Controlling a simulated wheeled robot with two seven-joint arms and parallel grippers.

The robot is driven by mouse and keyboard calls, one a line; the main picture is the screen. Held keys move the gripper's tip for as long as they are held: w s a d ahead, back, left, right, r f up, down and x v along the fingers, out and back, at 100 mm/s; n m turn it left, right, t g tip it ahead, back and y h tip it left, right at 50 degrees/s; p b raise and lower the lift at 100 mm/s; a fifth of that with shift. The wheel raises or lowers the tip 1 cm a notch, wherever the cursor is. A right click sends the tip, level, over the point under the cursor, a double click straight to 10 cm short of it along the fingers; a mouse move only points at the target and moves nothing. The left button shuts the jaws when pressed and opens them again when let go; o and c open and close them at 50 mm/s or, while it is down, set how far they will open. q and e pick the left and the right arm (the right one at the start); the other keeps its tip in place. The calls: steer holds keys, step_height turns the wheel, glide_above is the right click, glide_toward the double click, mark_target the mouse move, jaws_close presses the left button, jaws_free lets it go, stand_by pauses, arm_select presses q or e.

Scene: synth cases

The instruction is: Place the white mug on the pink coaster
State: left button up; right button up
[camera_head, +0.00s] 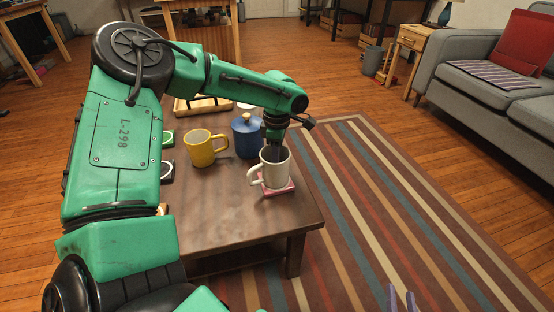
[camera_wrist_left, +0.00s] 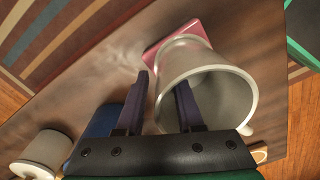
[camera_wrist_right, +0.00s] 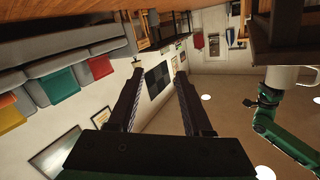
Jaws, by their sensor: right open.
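The white mug (camera_head: 274,166) stands upright at the right end of the brown table, over the pink coaster (camera_head: 288,188). It appears to rest on the coaster, but the contact is mostly hidden. My left gripper (camera_head: 275,148) reaches down at the mug's rim. In the left wrist view the fingers (camera_wrist_left: 162,88) are apart; one is inside the mug (camera_wrist_left: 242,82) and one outside, with the wall between them. The pink coaster (camera_wrist_left: 188,31) sticks out past the mug there. My right gripper (camera_head: 402,300) is open and empty, off the table at the bottom right.
A yellow mug (camera_head: 200,151) and a blue lidded pot (camera_head: 247,140) stand close to the left of the white mug. A wooden tray (camera_head: 190,110) lies behind them. Green (camera_head: 167,138) and black (camera_head: 167,170) coasters lie at the left. The front of the table is clear.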

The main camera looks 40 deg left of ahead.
arm_select(q)
steer(key=shift+r, duration=0.5)
step_height(320, 180, up, 3)
steer(key=shift+f+p, duration=0.2)
steer(key=shift+p, duration=0.65)
arm_select(e)
steer(key=s+f+g, duration=0.3)
steer(key=s+f, duration=0.4)
arm_select(q)
step_height(320, 180, up, 9)
steer(key=p, duration=0.3)
steer(key=shift+w+f, duration=0.1)
steer(key=shift+f, duration=0.1)
arm_select(e)
steer(key=shift+g+h, duration=0.3)
steer(key=r, duration=0.4)
steer(key=shift+w+a+r, duration=0.1)
steer(key=shift+w+r, duration=0.05)
steer(key=shift+w, duration=0.15)
